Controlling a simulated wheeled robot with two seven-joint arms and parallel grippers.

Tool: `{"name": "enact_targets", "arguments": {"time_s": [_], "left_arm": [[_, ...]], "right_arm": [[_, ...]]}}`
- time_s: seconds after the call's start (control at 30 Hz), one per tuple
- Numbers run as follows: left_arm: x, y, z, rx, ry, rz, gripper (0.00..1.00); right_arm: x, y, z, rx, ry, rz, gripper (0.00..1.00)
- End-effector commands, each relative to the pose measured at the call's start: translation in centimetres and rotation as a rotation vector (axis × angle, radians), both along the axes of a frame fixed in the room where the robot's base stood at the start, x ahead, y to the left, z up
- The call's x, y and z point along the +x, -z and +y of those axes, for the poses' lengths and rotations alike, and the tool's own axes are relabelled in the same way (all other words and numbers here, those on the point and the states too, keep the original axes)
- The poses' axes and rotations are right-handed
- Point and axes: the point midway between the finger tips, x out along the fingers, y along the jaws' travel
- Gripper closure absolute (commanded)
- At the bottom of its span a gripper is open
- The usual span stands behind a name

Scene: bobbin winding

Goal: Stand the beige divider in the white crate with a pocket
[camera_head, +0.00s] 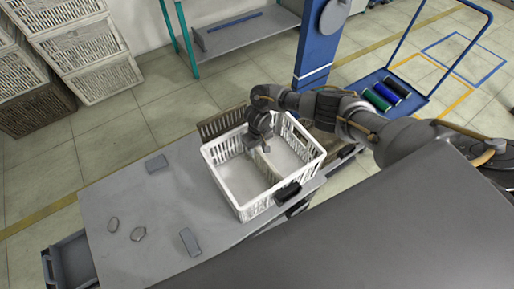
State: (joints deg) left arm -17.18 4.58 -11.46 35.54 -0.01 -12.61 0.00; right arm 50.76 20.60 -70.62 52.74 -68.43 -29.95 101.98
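The white crate (228,180) is a slatted open box standing on the grey table, tilted in the picture. My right gripper (257,144) reaches down from the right arm over the far part of the crate, inside its rim. The pocket is not clear. My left gripper is not in view.
The grey tabletop (135,205) holds a few small flat grey pieces (190,241) left of the crate. A brownish slatted crate (221,122) stands behind. A blue post (318,55) and a trolley with coloured spools (381,95) stand farther back. Stacked crates (82,45) are at far left.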

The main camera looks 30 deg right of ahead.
Motion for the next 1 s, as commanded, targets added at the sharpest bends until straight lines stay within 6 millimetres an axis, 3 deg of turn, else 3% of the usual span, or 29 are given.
{"name": "enact_targets", "arguments": {"time_s": [0.33,0.8,1.0], "left_arm": [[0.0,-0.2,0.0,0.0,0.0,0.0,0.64],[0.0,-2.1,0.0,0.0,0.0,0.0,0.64],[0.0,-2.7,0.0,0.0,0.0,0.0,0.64]], "right_arm": [[0.0,-0.8,0.0,0.001,0.001,-0.001,0.58],[0.1,-9.5,0.0,-0.001,-0.002,-0.003,0.58],[0.0,-10.8,0.0,-0.001,-0.001,0.0,0.58]]}}
